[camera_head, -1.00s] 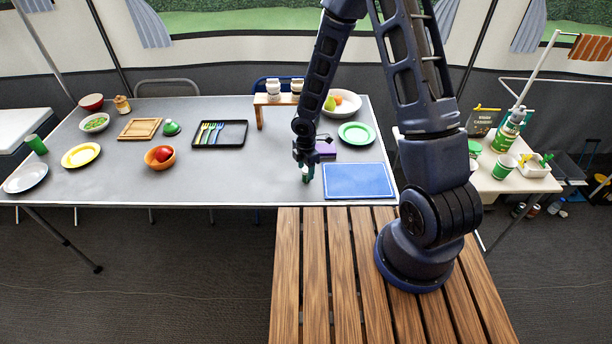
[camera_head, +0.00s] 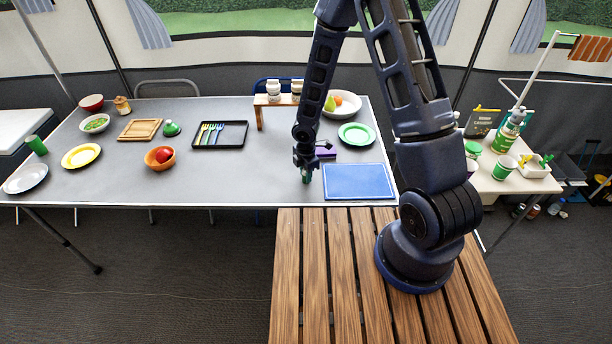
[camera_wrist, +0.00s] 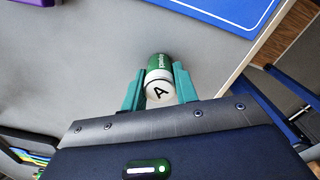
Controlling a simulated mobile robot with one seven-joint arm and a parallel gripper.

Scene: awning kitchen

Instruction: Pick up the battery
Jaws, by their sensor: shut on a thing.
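The battery (camera_wrist: 159,77) is a small green and white cylinder with a letter A on its pale end, in the wrist view. My gripper (camera_wrist: 159,88) has its two teal fingers on either side of it and is shut on it. In the head view my gripper (camera_head: 305,177) is at the front part of the grey table (camera_head: 230,178), just left of the blue board (camera_head: 359,181). The battery shows there only as a small green bit between the fingers. I cannot tell whether it touches the table.
A purple block (camera_head: 326,154) lies just behind my gripper, and a green plate (camera_head: 356,134) is behind the board. A black cutlery tray (camera_head: 220,143) and an orange bowl (camera_head: 160,158) stand to the left. The table between the bowl and my gripper is clear.

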